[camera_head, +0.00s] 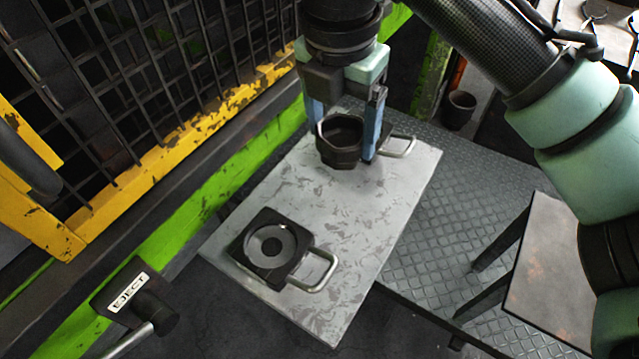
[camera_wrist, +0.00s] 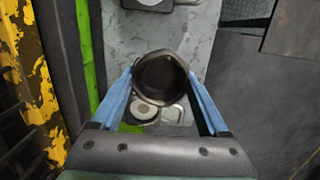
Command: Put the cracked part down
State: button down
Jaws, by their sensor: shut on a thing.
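The part is a dark, faceted, cup-like piece (camera_head: 341,143) with a round hollow. My gripper (camera_head: 345,148) is shut on it, with one blue finger on each side. The part (camera_wrist: 160,78) also shows between the fingertips (camera_wrist: 160,88) in the wrist view, its hollow facing the camera. I cannot make out a crack. It appears to be held above a scuffed grey metal plate (camera_head: 330,240); the gap below is hard to judge.
A black block (camera_head: 250,257) with a round recess and a metal handle (camera_head: 322,273) lies on the plate's near end. Another handle (camera_head: 403,147) shows behind my gripper. An EJECT lever (camera_head: 135,300) stands at lower left, by the yellow guard frame (camera_head: 170,160). The plate's middle is clear.

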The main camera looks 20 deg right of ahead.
notch_tip(320, 180, down, 10)
jog(key=shift+s+r, duration=0.1)
jog(key=shift+r, duration=0.1)
dwell(0.3)
jog(key=shift+f, duration=0.15)
grip_release()
jog(key=r, duration=0.8)
jog(key=s+a+r, duration=0.1)
jog(key=r, duration=0.3)
jog(key=shift+r, duration=0.15)
